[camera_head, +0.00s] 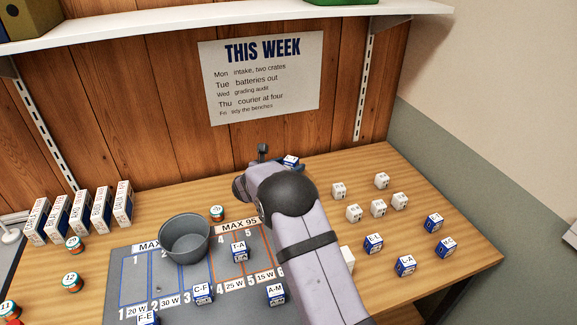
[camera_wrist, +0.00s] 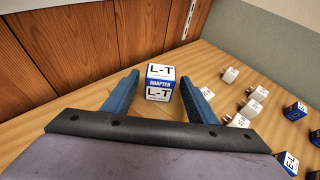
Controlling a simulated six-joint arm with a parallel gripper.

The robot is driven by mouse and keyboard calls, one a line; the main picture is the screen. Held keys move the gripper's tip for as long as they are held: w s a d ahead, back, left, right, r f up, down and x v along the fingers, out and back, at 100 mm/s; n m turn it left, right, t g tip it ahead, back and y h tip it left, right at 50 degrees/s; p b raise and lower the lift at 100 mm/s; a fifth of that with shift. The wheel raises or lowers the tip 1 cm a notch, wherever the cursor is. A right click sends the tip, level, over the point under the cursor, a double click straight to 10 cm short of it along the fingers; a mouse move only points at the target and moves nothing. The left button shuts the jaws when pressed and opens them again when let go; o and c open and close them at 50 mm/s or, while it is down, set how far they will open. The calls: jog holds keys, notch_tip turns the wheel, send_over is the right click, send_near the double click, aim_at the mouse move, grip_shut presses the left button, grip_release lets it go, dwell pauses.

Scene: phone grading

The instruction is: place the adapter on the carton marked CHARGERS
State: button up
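The adapter marked L-T (camera_wrist: 160,82) is a small white and blue block, upright between my gripper's fingertips in the wrist view. A narrow gap shows on each side of it. My gripper (camera_wrist: 160,76) is open around it. In the head view a blue and white block (camera_head: 291,161) shows behind my arm near the back of the table, and my gripper is mostly hidden by the arm. A paler tan patch (camera_wrist: 158,107) lies just in front of the adapter; I cannot tell what it is. I can make out no carton marked CHARGERS.
A grey mat (camera_head: 128,262) with numbered cells holds several adapters and a dark grey bowl (camera_head: 185,238). White cubes (camera_head: 378,208) and blue-white adapters (camera_head: 405,265) stand at right. Upright boxes (camera_head: 80,215) and orange-green cylinders (camera_head: 72,282) stand at left. The wooden wall is close behind.

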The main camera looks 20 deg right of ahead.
jog(key=shift+r, duration=0.2)
jog(key=shift+s+a, duration=0.15)
jog(key=shift+a, duration=0.1)
jog(key=b+v, duration=0.2)
jog(key=v, duration=0.9)
jog(key=shift+s+r, duration=0.2)
jog(key=s+d+f+m+g+y+p, duration=0.1)
jog(key=s+d+m+g, duration=0.1)
jog(key=s+m, duration=0.3)
jog(key=s+d+f+m+g+p, duration=0.1)
jog(key=s+d+f+m+g, duration=0.15)
jog(key=s, duration=0.35)
jog(key=s+a+f+m+g+y+p, duration=0.1)
jog(key=s+a+m+y, duration=0.1)
jog(key=s+m, duration=0.4)
jog(key=s+a+f+m+g+y, duration=0.1)
jog(key=s+a+m+g+y, duration=0.1)
jog(key=s+m, duration=0.5)
jog(key=s+a+f+m+g+y+p, duration=0.1)
jog(key=s+a+m+y, duration=0.3)
jog(key=s, duration=0.8)
jog(key=shift+a+m+g+y+p, duration=0.3)
jog(key=shift+m+g, duration=0.25)
jog(key=shift+m, duration=0.7)
